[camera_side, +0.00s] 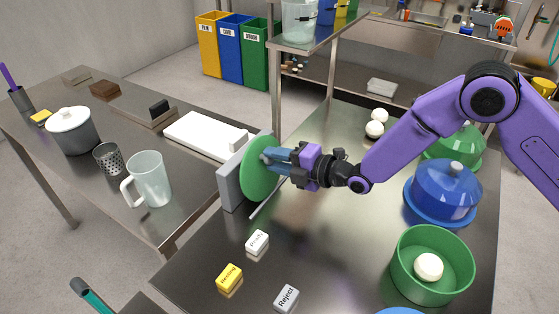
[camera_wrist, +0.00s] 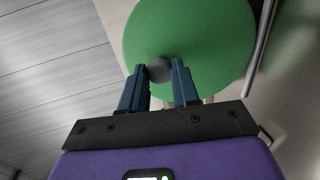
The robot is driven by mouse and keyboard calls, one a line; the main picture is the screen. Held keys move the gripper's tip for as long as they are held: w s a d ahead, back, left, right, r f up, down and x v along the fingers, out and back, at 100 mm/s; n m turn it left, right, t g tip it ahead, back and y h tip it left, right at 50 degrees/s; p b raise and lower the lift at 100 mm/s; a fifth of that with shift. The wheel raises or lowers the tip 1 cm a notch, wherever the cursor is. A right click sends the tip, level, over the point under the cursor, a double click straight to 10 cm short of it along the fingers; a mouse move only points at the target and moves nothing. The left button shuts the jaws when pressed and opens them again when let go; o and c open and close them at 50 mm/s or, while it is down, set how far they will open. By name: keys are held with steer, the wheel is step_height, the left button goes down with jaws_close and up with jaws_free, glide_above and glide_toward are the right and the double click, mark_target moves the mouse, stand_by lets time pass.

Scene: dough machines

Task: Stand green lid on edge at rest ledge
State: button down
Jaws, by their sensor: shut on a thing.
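The green lid (camera_side: 255,180) is a round disc standing about vertical on its edge, close to the face of the grey rest ledge (camera_side: 230,185). I cannot tell whether its back touches the ledge or its lower edge touches the table. My gripper (camera_side: 270,158) comes from the right and is level, its blue fingers shut on the lid's knob. In the wrist view the lid (camera_wrist: 195,30) fills the top, with the dark round knob (camera_wrist: 160,70) between the fingertips (camera_wrist: 159,76). A thin metal rail (camera_side: 270,196) runs along the table by the lid's lower edge.
An open green pot (camera_side: 432,287) holding a white dough ball (camera_side: 428,267) stands front right. Behind it are a blue lidded pot (camera_side: 445,190) and a green lidded one (camera_side: 460,148). Label blocks, including a yellow one (camera_side: 229,277), lie in front. Two dough balls (camera_side: 375,129) sit behind.

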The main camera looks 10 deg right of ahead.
steer(key=shift+w+a+r, duration=0.1)
steer(key=shift+w+a, duration=0.2)
steer(key=shift+a, duration=0.05)
steer(key=shift+c, duration=1.8)
jaws_free()
steer(key=shift+d, duration=0.1)
steer(key=r+v, duration=0.1)
steer(key=v, duration=1.6)
steer(key=shift+g+h, duration=0.3)
steer(key=s+d+r+m+g+h, duration=0.1)
steer(key=s+d+m+g+h, duration=0.4)
steer(key=s+d, duration=0.7)
steer(key=s+d+r+m+g+h, duration=0.2)
steer(key=s+d+m+g+h, duration=0.2)
steer(key=s+d+m, duration=0.5)
steer(key=s+d+g, duration=0.1)
steer(key=s+d, duration=0.2)
steer(key=s, duration=0.3)
steer(key=shift+s+d+r+h, duration=0.2)
steer(key=shift+s+r+h, duration=0.05)
steer(key=shift+s+h, duration=0.15)
